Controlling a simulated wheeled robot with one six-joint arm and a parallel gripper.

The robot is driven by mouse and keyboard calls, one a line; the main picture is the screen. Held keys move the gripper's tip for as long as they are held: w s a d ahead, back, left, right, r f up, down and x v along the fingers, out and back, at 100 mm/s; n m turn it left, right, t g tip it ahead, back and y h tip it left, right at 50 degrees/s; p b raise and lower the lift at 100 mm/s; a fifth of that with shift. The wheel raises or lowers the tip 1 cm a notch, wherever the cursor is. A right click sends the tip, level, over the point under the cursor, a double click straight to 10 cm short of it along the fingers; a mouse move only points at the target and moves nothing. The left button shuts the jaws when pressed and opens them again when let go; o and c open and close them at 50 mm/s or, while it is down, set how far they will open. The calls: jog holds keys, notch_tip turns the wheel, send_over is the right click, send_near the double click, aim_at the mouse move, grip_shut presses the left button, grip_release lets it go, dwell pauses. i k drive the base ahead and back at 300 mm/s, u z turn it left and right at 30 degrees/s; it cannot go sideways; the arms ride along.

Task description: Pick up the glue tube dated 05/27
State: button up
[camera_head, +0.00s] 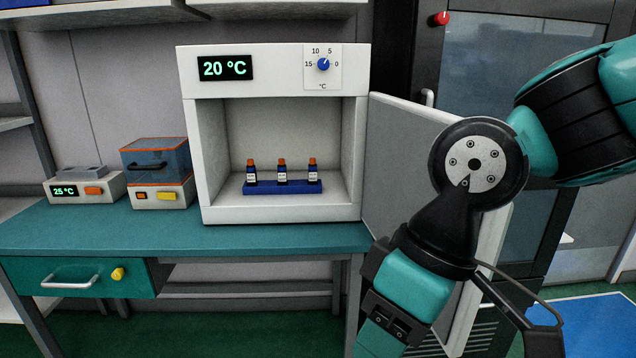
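Three small dark blue tubes with orange caps and white labels stand upright in a row: a left tube (252,172), a middle tube (282,172) and a right tube (312,172). They stand in a blue rack (283,188) on the floor of a white cabinet (190,150). The print on the labels is too small to read, so I cannot tell which tube is dated 05/27. My arm is at the right, in front of the cabinet's door and well apart from the tubes. My gripper's fingertips do not show.
The cabinet's door (395,150) stands open to the right, partly behind my arm. The cabinet display reads 20 °C. A small device reading 25 °C (85,187) and an orange-trimmed box (157,172) stand left on the teal bench (120,232). The bench before the cabinet is clear.

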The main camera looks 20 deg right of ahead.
aim_at(313, 166)
jog(key=k, duration=0.55)
jog(key=u, duration=0.8)
jog(key=i, duration=0.65)
jog(key=u, duration=0.45)
jog(key=i, duration=0.85)
jog(key=z, duration=0.7)
jog(key=i, duration=0.6)
jog(key=z, duration=0.6)
jog(key=i, duration=0.5)
